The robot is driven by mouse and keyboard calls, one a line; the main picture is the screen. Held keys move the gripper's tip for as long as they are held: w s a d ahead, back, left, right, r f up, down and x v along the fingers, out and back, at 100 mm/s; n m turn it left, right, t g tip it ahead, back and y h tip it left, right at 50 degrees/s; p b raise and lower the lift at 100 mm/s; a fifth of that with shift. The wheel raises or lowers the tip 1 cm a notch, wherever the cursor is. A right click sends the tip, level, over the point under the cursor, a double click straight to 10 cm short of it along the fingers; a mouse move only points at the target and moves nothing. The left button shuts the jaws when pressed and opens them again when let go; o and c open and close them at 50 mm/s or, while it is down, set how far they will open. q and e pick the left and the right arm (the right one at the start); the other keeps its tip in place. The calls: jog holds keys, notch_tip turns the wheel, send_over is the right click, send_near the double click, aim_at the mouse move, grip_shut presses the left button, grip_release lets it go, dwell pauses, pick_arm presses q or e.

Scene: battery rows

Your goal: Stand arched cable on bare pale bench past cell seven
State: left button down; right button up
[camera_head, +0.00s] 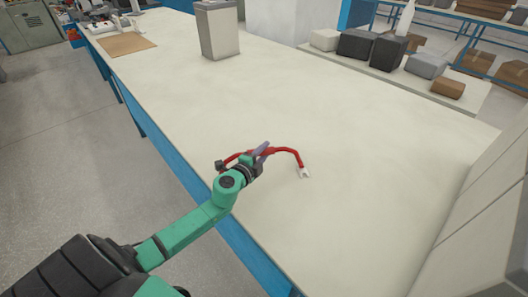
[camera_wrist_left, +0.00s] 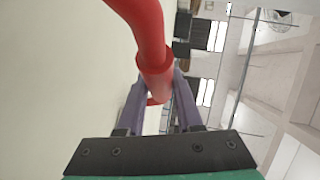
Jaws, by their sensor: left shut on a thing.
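A red arched cable (camera_head: 287,151) is over the bare pale bench (camera_head: 350,120), near its front blue edge. It has a white end (camera_head: 305,173) on the right and a dark end (camera_head: 220,165) on the left. My left gripper (camera_head: 261,150) is shut on the cable near the middle of its arch. In the left wrist view the red cable (camera_wrist_left: 144,35) passes between the purple fingers (camera_wrist_left: 158,90). I cannot tell whether the cable's ends touch the bench. My right gripper is not in view.
A tall grey box (camera_head: 218,30) stands at the back of the bench. A brown board (camera_head: 126,43) lies at the far left. Several dark, grey and brown blocks (camera_head: 388,50) stand on a pale surface at the upper right. Large pale blocks (camera_head: 485,215) border the right. The bench middle is clear.

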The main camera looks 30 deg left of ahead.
pick_arm(q)
jog(key=c, duration=0.5)
grip_release()
jog(key=o, duration=0.5)
jog(key=shift+f, duration=0.1)
jog(key=shift+s, duration=0.1)
jog(key=shift+s+r, duration=0.2)
jog(key=shift+s, duration=0.65)
jog(key=shift+s+r, duration=0.15)
jog(key=shift+s, duration=0.7)
jog(key=shift+s+r, duration=0.2)
jog(key=shift+s, duration=0.65)
jog(key=shift+s+r, duration=0.2)
jog(key=shift+s, duration=0.75)
jog(key=shift+s+r, duration=0.15)
jog(key=shift+s, duration=0.75)
jog(key=shift+s+r, duration=0.2)
jog(key=shift+s, duration=0.75)
